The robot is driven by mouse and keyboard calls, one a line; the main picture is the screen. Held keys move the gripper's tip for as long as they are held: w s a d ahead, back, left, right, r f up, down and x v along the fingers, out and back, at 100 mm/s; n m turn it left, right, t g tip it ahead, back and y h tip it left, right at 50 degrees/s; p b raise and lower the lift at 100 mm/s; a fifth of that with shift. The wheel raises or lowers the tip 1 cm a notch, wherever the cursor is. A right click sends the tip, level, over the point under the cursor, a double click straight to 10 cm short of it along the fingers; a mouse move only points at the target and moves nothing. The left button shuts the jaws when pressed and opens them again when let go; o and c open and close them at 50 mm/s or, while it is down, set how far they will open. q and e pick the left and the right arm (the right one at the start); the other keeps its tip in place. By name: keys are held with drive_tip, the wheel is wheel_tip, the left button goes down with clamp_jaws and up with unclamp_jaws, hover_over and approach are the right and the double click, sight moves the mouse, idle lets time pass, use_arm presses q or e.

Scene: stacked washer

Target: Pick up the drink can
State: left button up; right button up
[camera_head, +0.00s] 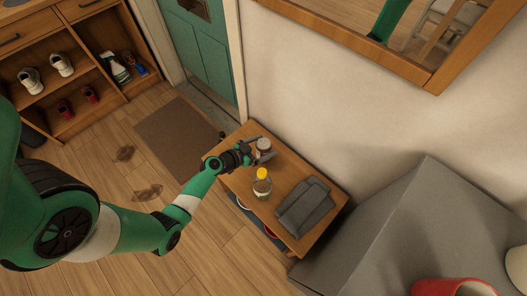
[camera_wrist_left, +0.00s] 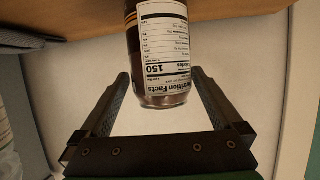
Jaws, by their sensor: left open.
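The drink can (camera_head: 264,144) stands near the back of a small wooden table, beside my left gripper (camera_head: 256,153). In the left wrist view the can (camera_wrist_left: 161,45) shows a white nutrition label and dark sides, and its near end reaches between the fingertips. My left gripper (camera_wrist_left: 160,82) is open, with one finger on each side of the can and a gap visible at both. The can's far end is cut off by the picture edge. My right gripper is not in view.
The wooden table (camera_head: 237,183) also holds a yellow-capped bottle (camera_head: 262,187) and a folded grey cloth (camera_head: 303,206). A wall (camera_head: 330,110) rises behind it. A grey surface with a red mug (camera_head: 452,287) is at the right. A shoe shelf (camera_head: 100,54) is at the left.

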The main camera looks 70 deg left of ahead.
use_arm(q)
drive_tip(key=x, duration=0.3)
drive_tip(key=shift+w+a+b, duration=0.2)
drive_tip(key=shift+a+b, duration=0.05)
drive_tip(key=shift+b, duration=0.1)
drive_tip(key=shift+s+d, duration=0.1)
clamp_jaws()
